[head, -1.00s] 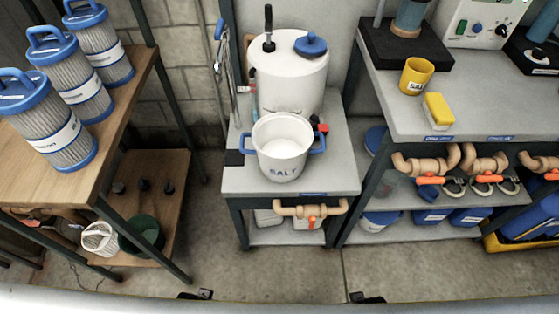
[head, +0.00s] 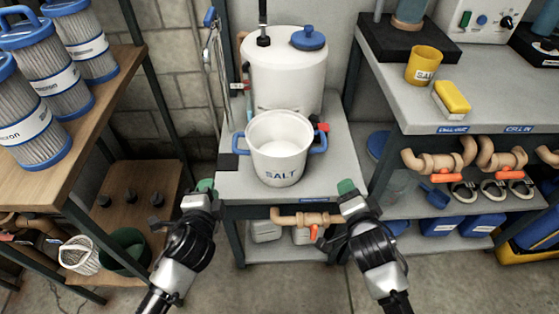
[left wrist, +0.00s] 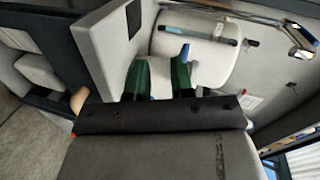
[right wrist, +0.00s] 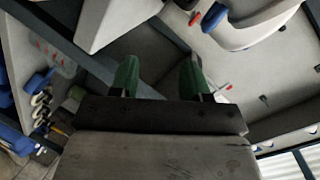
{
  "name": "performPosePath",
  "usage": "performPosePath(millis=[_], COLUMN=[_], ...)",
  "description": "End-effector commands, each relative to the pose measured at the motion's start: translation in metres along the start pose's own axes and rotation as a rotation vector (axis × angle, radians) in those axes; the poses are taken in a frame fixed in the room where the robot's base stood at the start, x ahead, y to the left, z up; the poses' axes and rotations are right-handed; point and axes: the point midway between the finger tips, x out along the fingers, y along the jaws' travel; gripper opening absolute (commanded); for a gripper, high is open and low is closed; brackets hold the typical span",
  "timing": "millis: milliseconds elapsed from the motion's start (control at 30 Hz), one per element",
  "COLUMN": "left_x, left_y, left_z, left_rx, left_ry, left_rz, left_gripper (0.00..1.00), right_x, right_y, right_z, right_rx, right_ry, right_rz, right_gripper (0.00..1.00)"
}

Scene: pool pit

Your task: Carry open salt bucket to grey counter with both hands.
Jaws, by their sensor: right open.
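The open white salt bucket (head: 280,150) stands upright on a low grey stand (head: 335,178), in front of a white tank. It has blue side handles, a left one (head: 239,142) and a right one (head: 319,142). The grey counter (head: 430,108) is higher, at the right. My left gripper (head: 205,185) is below and left of the bucket, apart from it; in the left wrist view its green fingers (left wrist: 160,78) are apart and empty. My right gripper (head: 347,187) is below and right of the bucket; its fingers (right wrist: 160,77) are spread with nothing between them.
A yellow mug (head: 423,66) and a yellow sponge (head: 452,98) sit on the grey counter, with clear surface near its front left. The white tank (head: 288,75) is close behind the bucket. A wooden shelf (head: 90,115) with filter cartridges stands at the left.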

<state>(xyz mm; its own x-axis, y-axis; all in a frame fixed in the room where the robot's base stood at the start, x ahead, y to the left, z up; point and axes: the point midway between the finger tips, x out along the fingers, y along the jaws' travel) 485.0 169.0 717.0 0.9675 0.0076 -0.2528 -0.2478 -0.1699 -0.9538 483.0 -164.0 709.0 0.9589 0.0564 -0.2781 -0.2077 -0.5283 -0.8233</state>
Motion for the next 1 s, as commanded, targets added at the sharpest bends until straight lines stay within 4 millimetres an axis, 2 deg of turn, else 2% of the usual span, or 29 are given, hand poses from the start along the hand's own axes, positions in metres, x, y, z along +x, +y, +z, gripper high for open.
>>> performPosePath(millis=[100,300,733,867,1000], left_x=[0.018,0.029,0.033,0.047,0.071], left_y=[-0.015,-0.023,-0.024,-0.026,-0.031], left_z=[-0.02,-0.038,-0.041,-0.044,-0.05], left_rx=[0.214,0.399,0.412,0.412,0.41], left_ry=[0.098,0.18,0.188,0.187,0.187], left_rz=[-0.115,-0.207,-0.213,-0.214,-0.214], left_gripper=[0.23,0.23,0.23,0.23,0.23], right_x=[0.019,0.029,0.034,0.048,0.072], right_y=[-0.026,-0.047,-0.049,-0.054,-0.061], right_z=[0.001,0.005,0.005,0.005,0.005], right_rx=[0.151,0.285,0.3,0.298,0.297], right_ry=[0.002,-0.033,-0.038,-0.037,-0.037], right_rz=[-0.15,-0.273,-0.284,-0.285,-0.285], right_gripper=[0.47,0.47,0.47,0.47,0.47])
